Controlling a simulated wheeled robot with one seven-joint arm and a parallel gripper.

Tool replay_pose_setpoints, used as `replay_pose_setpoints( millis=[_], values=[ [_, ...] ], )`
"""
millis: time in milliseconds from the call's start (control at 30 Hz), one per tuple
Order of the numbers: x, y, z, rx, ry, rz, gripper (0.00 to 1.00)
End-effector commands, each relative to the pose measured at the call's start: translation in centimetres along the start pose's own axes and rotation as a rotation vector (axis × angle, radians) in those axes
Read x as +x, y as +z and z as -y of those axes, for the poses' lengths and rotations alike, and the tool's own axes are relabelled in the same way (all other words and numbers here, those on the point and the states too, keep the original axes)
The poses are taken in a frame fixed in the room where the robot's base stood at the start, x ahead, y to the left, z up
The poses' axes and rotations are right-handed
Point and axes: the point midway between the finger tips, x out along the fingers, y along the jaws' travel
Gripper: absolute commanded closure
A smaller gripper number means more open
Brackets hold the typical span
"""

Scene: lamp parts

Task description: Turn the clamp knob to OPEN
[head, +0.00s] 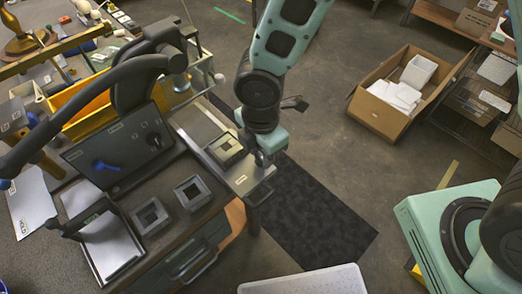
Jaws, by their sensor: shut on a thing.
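My gripper (262,161) is at the right end of the metal clamp fixture (205,128) on the bench's right side. It is shut on a small part at the fixture's end, which I take for the clamp knob. The knob is mostly hidden by the gripper and wrist, so its setting cannot be read. A square frame part (225,149) sits on the fixture, just left of my gripper. A small pale label (241,180) is on the fixture's near corner.
A dark panel with a blue knob (106,166) stands on the bench at left. Two grey square frames (151,217) (193,192) lie on the bench. A curved black arm (75,90) rises at left. A cardboard box (384,112) is on the floor at right.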

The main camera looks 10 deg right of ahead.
Motion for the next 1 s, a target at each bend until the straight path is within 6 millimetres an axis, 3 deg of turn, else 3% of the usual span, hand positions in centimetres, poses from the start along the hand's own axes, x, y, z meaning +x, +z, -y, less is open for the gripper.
replay_pose_setpoints(
  millis=[1000],
  values=[
    [0.11,-0.19,-0.14,0.917,0.002,-0.001,0.91]
  ],
)
